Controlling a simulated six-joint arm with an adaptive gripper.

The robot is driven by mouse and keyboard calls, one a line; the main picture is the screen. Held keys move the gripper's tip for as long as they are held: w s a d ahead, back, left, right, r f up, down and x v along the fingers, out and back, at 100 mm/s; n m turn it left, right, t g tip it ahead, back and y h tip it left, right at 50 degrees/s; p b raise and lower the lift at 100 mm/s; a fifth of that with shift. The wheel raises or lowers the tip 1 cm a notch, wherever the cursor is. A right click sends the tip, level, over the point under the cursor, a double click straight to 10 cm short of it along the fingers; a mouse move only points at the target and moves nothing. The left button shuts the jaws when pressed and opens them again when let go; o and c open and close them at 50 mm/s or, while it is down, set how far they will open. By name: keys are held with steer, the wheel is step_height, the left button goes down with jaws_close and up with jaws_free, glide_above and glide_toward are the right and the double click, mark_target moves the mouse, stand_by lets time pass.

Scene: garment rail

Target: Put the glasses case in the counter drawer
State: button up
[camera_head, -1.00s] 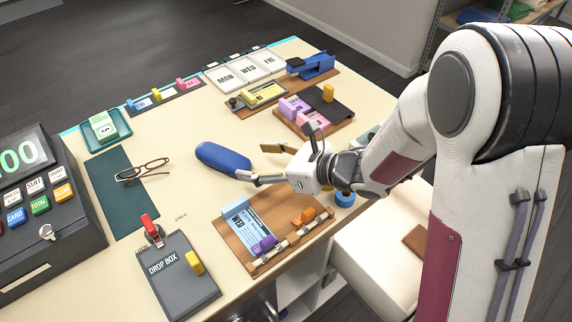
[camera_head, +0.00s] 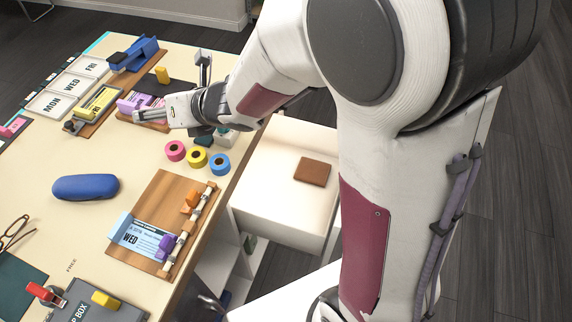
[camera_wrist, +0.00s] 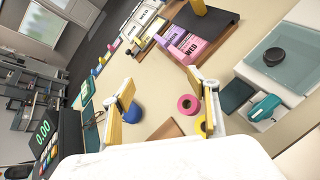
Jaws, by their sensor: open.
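The glasses case, a smooth blue rounded case (camera_head: 86,187), lies on the counter left of the wooden ticket board. Part of it shows in the wrist view (camera_wrist: 133,113), near the left finger. The counter drawer (camera_head: 270,222) is white and pulled open at the counter's right side, with a brown wallet-like item (camera_head: 312,171) inside. My gripper (camera_head: 170,90) is open and empty, above the far part of the counter by the pink and purple blocks, well apart from the case. In the wrist view its fingers (camera_wrist: 160,85) are spread wide.
The wooden board (camera_head: 150,205) with a blue ticket lies at the front edge. Eyeglasses (camera_head: 14,232) lie at the left. The counter around the case is clear.

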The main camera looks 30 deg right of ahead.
steer(key=s+d+r+m+h, duration=0.3)
steer(key=s+d+m, duration=0.1)
steer(key=d+m, duration=0.45)
steer(key=s+d+r+m+h, duration=0.4)
steer(key=d+m, duration=0.4)
steer(key=m, duration=0.2)
steer(key=s+d+f+m+g, duration=0.1)
steer(key=s+m+g, duration=0.3)
steer(key=s+m, duration=1.4)
steer(key=s, duration=0.2)
steer(key=shift+s+f, duration=0.15)
steer(key=shift+s, duration=0.2)
steer(key=shift+o, duration=0.6)
